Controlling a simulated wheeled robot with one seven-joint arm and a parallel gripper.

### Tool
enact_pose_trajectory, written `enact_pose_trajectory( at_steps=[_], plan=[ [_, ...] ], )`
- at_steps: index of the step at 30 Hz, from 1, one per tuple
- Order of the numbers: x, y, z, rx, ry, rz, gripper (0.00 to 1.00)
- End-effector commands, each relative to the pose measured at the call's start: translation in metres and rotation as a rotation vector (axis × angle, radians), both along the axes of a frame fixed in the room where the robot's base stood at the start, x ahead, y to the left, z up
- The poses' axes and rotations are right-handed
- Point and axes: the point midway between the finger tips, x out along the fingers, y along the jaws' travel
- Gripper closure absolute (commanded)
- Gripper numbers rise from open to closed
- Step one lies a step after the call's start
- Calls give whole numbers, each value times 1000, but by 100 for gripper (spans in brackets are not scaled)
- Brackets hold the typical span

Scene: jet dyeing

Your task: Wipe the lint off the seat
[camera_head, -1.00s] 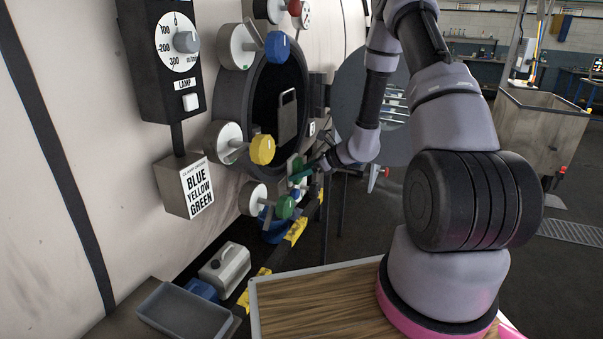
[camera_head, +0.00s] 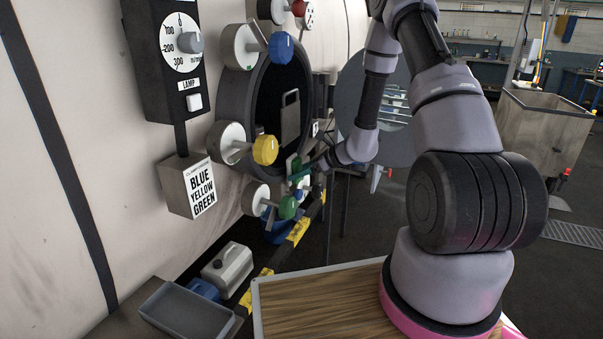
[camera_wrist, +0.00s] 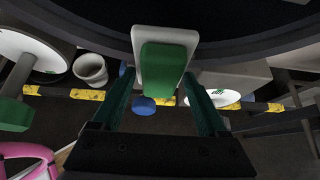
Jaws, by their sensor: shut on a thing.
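The seat appears to be the dark ring (camera_head: 236,97) around the round opening in the pale machine wall. Its lower edge curves across the top of the wrist view (camera_wrist: 90,22). My gripper (camera_wrist: 158,78) is shut on the green grip of a pale wiping block (camera_wrist: 165,36), one finger on each side. The block overlaps the dark ring in the wrist view; I cannot tell whether it touches. I cannot make out any lint.
Yellow (camera_head: 265,150), blue (camera_head: 280,47) and green (camera_head: 288,207) knobs stick out around the opening. The round door (camera_head: 372,120) stands open at right. A grey tray (camera_head: 186,312) and a pale canister (camera_head: 228,268) stand below. Yellow-black edging (camera_head: 299,230) runs beneath.

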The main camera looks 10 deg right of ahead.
Motion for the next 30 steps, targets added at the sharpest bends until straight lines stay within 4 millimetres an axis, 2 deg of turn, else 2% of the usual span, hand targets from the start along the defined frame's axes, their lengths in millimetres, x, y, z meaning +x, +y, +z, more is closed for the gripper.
enact_pose_trajectory(
  at_steps=[14,30],
  plan=[
    [5,6,0,0,0,0,68],
    [35,-18,0,-1,-1,0,68]
  ],
)
